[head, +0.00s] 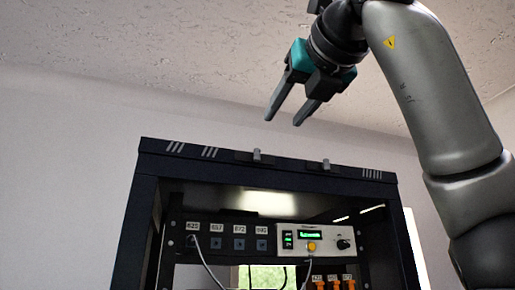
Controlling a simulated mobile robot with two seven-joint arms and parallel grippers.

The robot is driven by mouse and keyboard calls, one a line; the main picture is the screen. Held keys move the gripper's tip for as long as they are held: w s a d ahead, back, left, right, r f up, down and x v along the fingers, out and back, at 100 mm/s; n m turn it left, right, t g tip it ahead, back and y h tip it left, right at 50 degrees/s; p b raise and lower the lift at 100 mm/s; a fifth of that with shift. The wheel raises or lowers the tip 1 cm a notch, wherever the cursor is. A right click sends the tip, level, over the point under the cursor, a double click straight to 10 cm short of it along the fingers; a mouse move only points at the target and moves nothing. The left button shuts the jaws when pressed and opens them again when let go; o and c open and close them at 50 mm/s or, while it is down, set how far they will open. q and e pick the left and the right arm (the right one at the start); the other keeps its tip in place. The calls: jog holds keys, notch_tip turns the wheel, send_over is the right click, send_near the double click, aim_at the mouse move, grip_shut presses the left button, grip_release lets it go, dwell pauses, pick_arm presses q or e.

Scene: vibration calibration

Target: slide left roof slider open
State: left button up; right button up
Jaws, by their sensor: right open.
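The left roof slider shows as a small grey tab (257,155) standing up on the front edge of the dark cabinet's roof (215,156). A second, similar grey tab (326,164) stands to its right on the same edge. My right gripper (284,123) is above the roof, between and above the two tabs in the picture. Its two dark fingers point down and left, are apart, and hold nothing. It does not appear to touch the roof. The roof's top surface is hidden from this low angle. My left gripper is not in view.
Cables (206,268) hang in front. The space above the roof at left is free.

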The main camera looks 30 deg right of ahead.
aim_at(257, 152)
jog(key=p+x, duration=0.3)
jog(key=x, duration=1)
jog(key=shift+w+p, duration=0.35)
jog(key=shift+p, duration=0.05)
grip_shut()
jog(key=shift+a, duration=0.15)
dwell(0.5)
